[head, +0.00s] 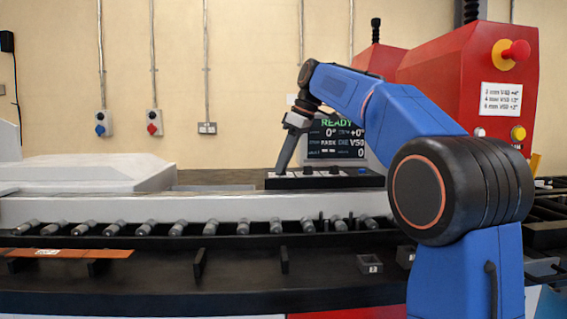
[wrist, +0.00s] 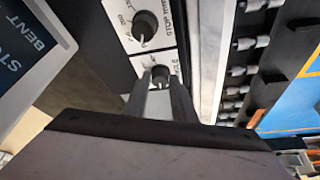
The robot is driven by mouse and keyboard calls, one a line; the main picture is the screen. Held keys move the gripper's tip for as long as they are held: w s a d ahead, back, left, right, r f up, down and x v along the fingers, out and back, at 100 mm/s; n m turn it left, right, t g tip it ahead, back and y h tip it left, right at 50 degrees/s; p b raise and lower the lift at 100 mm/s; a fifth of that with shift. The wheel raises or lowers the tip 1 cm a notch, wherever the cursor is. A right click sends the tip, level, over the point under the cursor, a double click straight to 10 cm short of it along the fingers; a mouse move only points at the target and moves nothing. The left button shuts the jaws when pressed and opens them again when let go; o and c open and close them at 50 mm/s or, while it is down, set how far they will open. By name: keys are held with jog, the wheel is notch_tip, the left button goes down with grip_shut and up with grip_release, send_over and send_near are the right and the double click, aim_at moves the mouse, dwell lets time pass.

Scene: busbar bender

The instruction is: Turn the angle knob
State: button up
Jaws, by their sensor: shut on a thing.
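The angle knob (wrist: 158,72) is small and dark and sits on a white label plate whose lettering is partly covered. In the wrist view my gripper (wrist: 160,78) has one finger on each side of this knob and is shut on it. In the head view my gripper (head: 282,171) points down at the left end of the black control panel (head: 325,182), and the gripped knob is hidden there. The display (head: 336,138) behind the panel reads READY, with 0° and +0° below it.
The stop knob (wrist: 146,25) is close beside the gripped knob. A blue button (head: 361,171) is at the panel's right end. A row of rollers (head: 210,228) runs in front. A red housing with an emergency stop (head: 515,51) stands at the right, behind my arm.

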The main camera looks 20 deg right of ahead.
jog(key=o, duration=1)
jog(key=shift+v, duration=5.95)
jog(key=shift+s+d, duration=0.1)
